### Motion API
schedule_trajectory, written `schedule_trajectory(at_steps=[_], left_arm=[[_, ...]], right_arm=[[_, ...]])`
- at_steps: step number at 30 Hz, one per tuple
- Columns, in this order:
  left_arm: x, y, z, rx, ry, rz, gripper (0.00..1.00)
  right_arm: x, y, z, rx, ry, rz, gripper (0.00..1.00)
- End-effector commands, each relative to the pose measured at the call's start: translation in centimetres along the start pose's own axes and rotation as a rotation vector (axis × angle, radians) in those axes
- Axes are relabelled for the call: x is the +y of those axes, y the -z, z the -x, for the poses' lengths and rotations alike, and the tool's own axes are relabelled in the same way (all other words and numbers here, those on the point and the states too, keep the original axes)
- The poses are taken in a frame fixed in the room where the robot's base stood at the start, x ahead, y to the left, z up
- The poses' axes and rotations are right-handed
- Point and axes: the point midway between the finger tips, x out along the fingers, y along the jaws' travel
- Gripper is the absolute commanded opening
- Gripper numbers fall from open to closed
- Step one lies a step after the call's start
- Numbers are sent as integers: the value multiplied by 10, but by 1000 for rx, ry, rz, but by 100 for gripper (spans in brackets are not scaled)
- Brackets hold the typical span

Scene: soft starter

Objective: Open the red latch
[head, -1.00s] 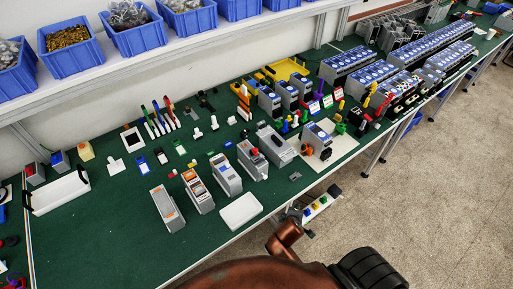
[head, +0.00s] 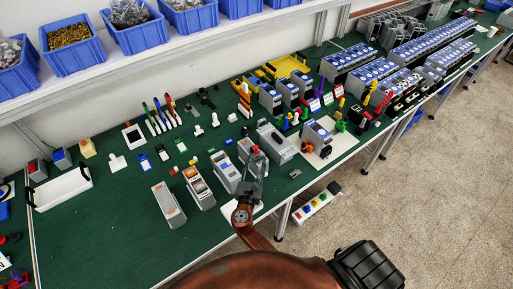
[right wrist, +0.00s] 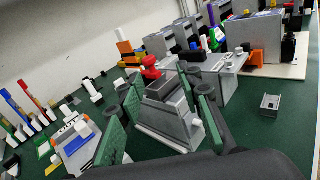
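The red latch (head: 255,149) is a small red piece on top of a grey module (head: 244,149) in the front row on the green table. In the right wrist view the red latch (right wrist: 150,66) sits upright on the grey module (right wrist: 168,112), near the picture's middle. My right gripper (head: 254,178) has come in over the table's front edge, close to this module. In the right wrist view the right gripper (right wrist: 165,98) is open, with green-padded fingers on either side of the module. I cannot tell whether they touch it. My left gripper is not in view.
Other grey modules (head: 168,204) stand close on the left. A long grey module (head: 277,142) stands on the right. A white block (head: 230,206) lies partly behind my arm. The green table (head: 105,235) is clear at front left.

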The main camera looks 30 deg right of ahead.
Motion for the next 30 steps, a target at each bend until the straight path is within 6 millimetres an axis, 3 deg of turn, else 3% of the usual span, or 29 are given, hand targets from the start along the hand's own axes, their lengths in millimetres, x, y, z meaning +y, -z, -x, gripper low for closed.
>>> schedule_trajectory(at_steps=[5, 18, 30], left_arm=[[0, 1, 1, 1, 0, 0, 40], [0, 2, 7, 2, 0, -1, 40], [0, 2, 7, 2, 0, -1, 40]], right_arm=[[15, -5, -6, -31, -27, 80, 33], [16, -7, -68, -30, -24, 76, 33], [16, -6, -77, -28, -24, 74, 33]])
